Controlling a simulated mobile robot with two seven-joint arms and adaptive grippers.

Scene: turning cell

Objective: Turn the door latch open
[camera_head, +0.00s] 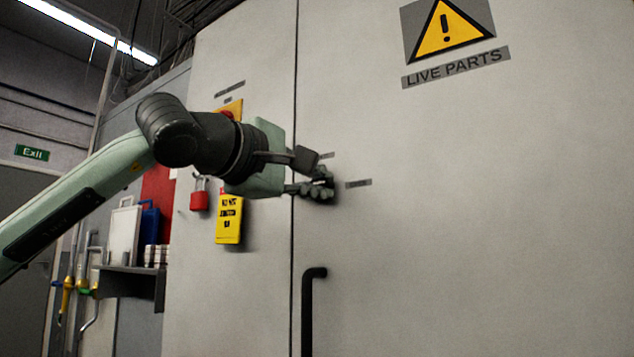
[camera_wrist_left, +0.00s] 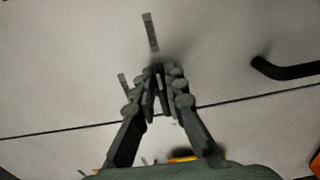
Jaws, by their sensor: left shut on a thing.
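The door latch (camera_head: 327,181) is a small dark piece on the grey cabinet door (camera_head: 450,250), just right of the door seam. It is mostly hidden by my fingers, so its angle cannot be told. My left gripper (camera_head: 316,175) reaches in from the left and its fingers are closed around the latch. In the left wrist view the fingers of my left gripper (camera_wrist_left: 157,85) converge at the door surface with the dark latch (camera_wrist_left: 160,76) between them. The door looks flush along its seam. My right gripper is in neither view.
A black handle (camera_head: 308,310) stands below the latch. A red padlock (camera_head: 200,199) and yellow tag (camera_head: 229,218) hang on the left panel, below an orange switch plate (camera_head: 230,110) partly behind my wrist. A shelf (camera_head: 130,270) is at left. The door's right side is clear.

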